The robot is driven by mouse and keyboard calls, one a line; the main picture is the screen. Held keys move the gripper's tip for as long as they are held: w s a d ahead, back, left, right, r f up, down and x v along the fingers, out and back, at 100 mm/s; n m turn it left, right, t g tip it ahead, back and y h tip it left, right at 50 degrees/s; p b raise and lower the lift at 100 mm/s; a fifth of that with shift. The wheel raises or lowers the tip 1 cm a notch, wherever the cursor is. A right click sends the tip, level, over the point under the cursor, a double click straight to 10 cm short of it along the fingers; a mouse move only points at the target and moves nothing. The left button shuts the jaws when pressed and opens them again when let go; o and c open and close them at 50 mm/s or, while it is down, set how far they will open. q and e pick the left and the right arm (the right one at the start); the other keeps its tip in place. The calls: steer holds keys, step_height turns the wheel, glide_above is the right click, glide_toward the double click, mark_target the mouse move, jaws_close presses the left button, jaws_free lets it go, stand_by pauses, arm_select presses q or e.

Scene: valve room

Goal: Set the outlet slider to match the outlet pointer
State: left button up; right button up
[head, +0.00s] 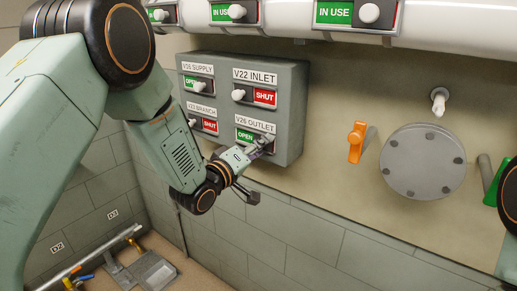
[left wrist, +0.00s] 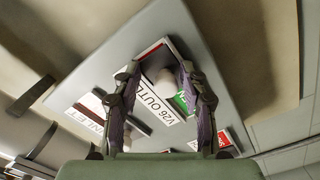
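The V26 OUTLET slider (head: 245,135) is at the lower right of the grey panel (head: 292,110) in the head view, with green OPEN showing at its left. Its white knob (left wrist: 165,81) shows in the left wrist view. My left gripper (head: 258,170) is at this slider, its fingers apart. In the left wrist view the knob lies between the open fingers; I cannot tell whether either touches it. Green shows partly behind one finger, and a strip of red at the far end. My right gripper is out of view. I cannot identify the outlet pointer for certain.
V22 INLET (head: 254,93) sits just above, showing SHUT. V16 SUPPLY (head: 198,82) shows OPEN and V23 BRANCH (head: 204,122) shows SHUT. An orange handle (head: 356,142) and a round bolted cover (head: 423,162) are on the wall to the right. A white pipe (head: 430,22) runs above.

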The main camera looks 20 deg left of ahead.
arm_select(q)
steer(key=v, duration=1.2)
steer(key=shift+a, duration=0.4)
steer(key=shift+d, duration=0.1)
